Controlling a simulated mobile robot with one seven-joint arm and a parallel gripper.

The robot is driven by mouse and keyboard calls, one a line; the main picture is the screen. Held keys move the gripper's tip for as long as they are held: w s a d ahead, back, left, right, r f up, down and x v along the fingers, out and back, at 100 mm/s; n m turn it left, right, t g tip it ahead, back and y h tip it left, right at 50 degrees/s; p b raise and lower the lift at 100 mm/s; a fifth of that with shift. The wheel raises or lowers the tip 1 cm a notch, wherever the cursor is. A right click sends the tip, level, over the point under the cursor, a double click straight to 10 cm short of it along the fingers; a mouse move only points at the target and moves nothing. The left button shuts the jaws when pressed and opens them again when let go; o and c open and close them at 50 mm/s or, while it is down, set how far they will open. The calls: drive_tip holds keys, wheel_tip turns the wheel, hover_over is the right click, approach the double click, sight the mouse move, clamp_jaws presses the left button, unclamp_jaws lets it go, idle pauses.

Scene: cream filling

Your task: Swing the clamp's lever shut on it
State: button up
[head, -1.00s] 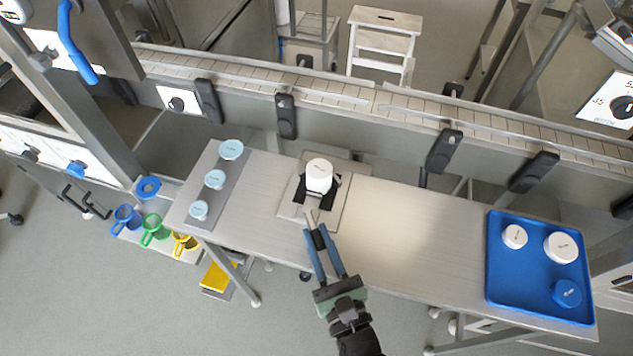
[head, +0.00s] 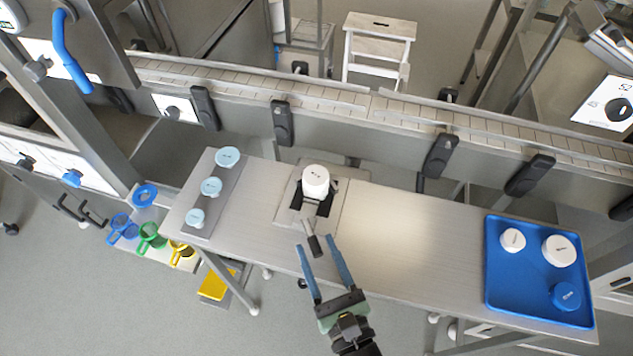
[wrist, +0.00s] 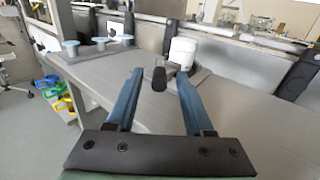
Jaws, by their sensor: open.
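A white jar (head: 315,180) stands upright in the clamp (head: 334,196), between its dark jaws on a metal plate. The clamp's lever (head: 314,243), with a dark grip, points from the jar toward the table's front edge. My gripper (head: 319,258) is open, its two blue fingers spread near the end of the lever grip and not closed on it. In the wrist view the dark lever grip (wrist: 159,79) shows between and beyond the fingertips, with the white jar (wrist: 182,53) behind it. Whether a finger touches the lever cannot be told.
A blue tray (head: 500,296) with white lids and a blue lid lies at the right. Several light-blue discs stand on a grey strip (head: 217,206) at the left. Coloured jugs (head: 150,236) sit lower left. The table between clamp and tray is clear.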

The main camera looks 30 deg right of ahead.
drive_tip(key=s+a+b, duration=0.1)
drive_tip(key=s+a, duration=0.1)
drive_tip(key=s, duration=0.9)
drive_tip(key=shift+s+b, duration=0.25)
drive_tip(key=shift+b, duration=0.05)
drive_tip(key=w+a+r+m+g+h+p, duration=0.15)
drive_tip(key=w+a+r+m, duration=0.25)
drive_tip(key=w+r+m, duration=0.8)
drive_tip(key=w+a+r+m+t+h+p, duration=0.1)
drive_tip(key=w+a+r+m+h+p, duration=0.15)
drive_tip(key=w+r+m, duration=0.95)
wheel_tip(320, 180, up, 17)
drive_tip(key=a+m+t+y, duration=0.2)
drive_tip(key=a+m+t, duration=0.15)
drive_tip(key=m, duration=0.45)
drive_tip(key=s+r+m+t+y, duration=0.1)
drive_tip(key=s+r+t+y, duration=0.1)
drive_tip(key=r, duration=0.9)
drive_tip(key=s+a+r+m+t+y+p, duration=0.1)
drive_tip(key=s+r+t+y, duration=0.2)
drive_tip(key=s+r, duration=0.3)
wheel_tip(320, 180, up, 5)
drive_tip(key=shift+a+t, duration=0.3)
drive_tip(key=shift+t, duration=0.5)
